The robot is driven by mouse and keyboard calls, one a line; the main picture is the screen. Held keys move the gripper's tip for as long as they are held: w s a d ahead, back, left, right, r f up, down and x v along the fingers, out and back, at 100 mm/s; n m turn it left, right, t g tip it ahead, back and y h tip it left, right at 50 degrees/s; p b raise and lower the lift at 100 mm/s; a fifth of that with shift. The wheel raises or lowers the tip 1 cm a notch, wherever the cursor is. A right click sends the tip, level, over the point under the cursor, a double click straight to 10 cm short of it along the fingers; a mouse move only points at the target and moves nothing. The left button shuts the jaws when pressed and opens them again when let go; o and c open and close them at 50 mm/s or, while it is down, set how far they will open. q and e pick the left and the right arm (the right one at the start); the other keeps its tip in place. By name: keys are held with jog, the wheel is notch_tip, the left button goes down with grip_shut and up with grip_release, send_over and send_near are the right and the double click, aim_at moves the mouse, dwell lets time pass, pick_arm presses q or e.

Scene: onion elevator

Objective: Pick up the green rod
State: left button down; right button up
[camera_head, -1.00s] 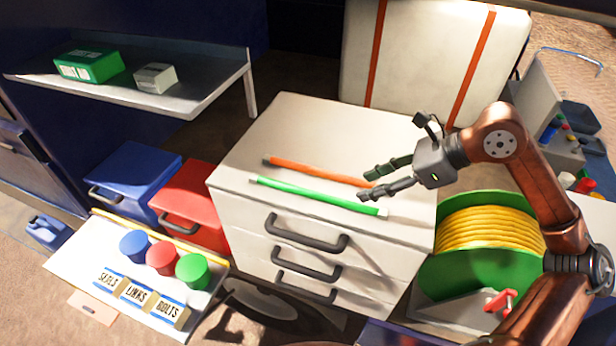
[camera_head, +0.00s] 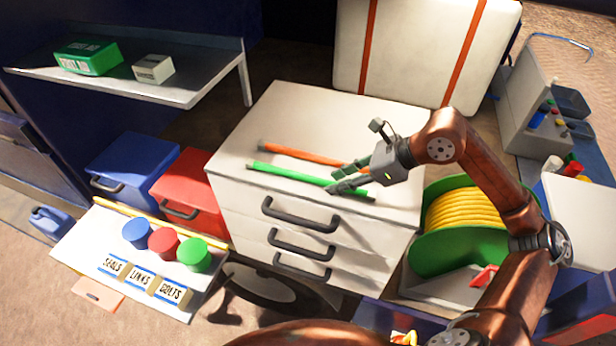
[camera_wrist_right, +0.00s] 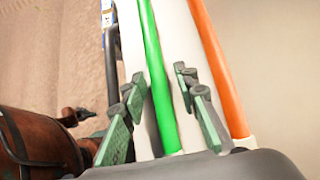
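The green rod (camera_head: 296,175) lies on top of the white drawer cabinet (camera_head: 310,115), along its front edge. An orange rod (camera_head: 298,154) lies behind it, roughly parallel. My right gripper (camera_head: 332,181) is open over the right part of the green rod, and its fingers hide a little of both rods. In the right wrist view the green rod (camera_wrist_right: 158,75) runs between the two open fingers (camera_wrist_right: 160,100), apart from both. The orange rod (camera_wrist_right: 220,70) lies outside the right finger there. My left gripper is not seen.
A green reel with yellow hose (camera_head: 465,212) stands right of the cabinet. A white case with orange straps (camera_head: 420,45) stands behind it. Blue (camera_head: 133,165) and red (camera_head: 190,190) boxes stand at left. A shelf (camera_head: 190,88) holds two small boxes. The cabinet top's back is clear.

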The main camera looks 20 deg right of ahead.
jog(key=shift+s+r, duration=0.1)
jog(key=shift+s, duration=0.15)
jog(key=c, duration=0.3)
jog(key=shift+w, duration=0.1)
grip_shut()
jog(key=shift+r, duration=0.1)
